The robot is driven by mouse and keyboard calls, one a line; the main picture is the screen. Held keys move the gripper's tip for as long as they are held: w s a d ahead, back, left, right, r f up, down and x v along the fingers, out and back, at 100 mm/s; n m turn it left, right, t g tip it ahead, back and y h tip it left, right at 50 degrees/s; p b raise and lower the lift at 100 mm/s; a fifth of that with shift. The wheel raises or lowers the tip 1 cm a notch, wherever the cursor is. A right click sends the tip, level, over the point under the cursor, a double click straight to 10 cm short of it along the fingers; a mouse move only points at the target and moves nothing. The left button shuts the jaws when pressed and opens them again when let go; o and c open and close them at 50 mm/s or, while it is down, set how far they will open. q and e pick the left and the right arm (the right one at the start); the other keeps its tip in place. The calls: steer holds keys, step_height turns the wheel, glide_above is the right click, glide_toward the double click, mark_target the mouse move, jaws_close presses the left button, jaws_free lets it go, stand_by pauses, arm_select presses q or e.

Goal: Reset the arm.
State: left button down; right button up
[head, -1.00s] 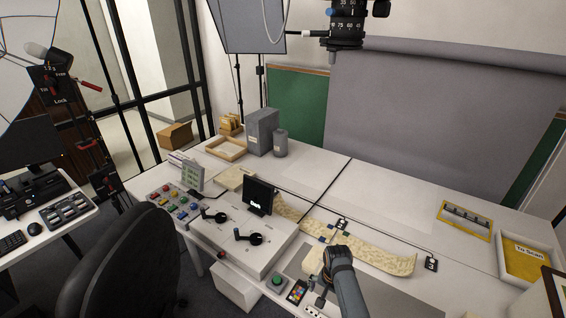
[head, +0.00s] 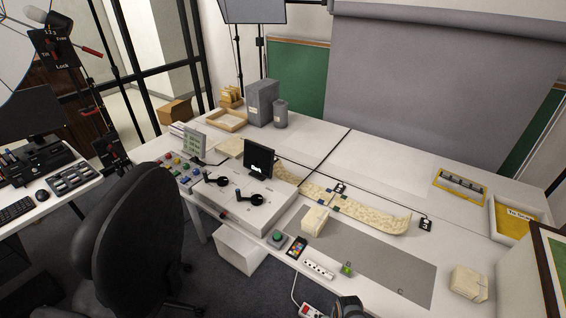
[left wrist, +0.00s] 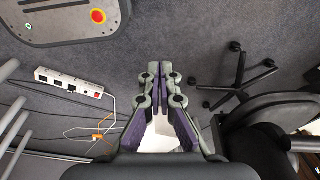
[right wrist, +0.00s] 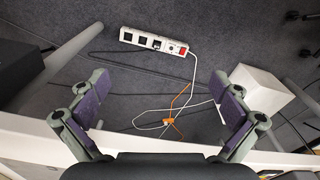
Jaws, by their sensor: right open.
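My right gripper (right wrist: 158,95) is open and empty in the right wrist view, with its purple-padded fingers wide apart. It hangs above the floor beside a white table edge. My left gripper (left wrist: 158,78) appears shut and empty in the left wrist view, its fingertips together over the dark carpet. In the head view only a dark piece of my arm (head: 348,307) shows at the bottom edge, clear of the worktop; neither set of fingertips is visible there.
A cream bundle (head: 316,220) stands on the grey mat (head: 385,262), and another wrapped bundle (head: 468,283) lies right of it. A long scroll (head: 365,215) lies behind. A black chair (head: 130,235) stands at left. A power strip (right wrist: 155,40) and cables lie on the floor.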

arm_select(q)
step_height(320, 180, down, 8)
steer(key=s+b, duration=0.1)
steer(key=b, duration=0.5)
steer(key=shift+s+b, duration=0.3)
steer(key=shift+b, duration=0.05)
arm_select(e)
steer(key=s+d+f+n, duration=0.2)
steer(key=s+d+f, duration=0.2)
steer(key=s+f, duration=0.6)
steer(key=s+d+f+n, duration=0.2)
steer(key=s+d+f, duration=0.3)
steer(key=s+f, duration=0.5)
steer(key=s, duration=0.8)
steer(key=shift+s+t+h, duration=0.15)
steer(key=shift+t+h, duration=0.15)
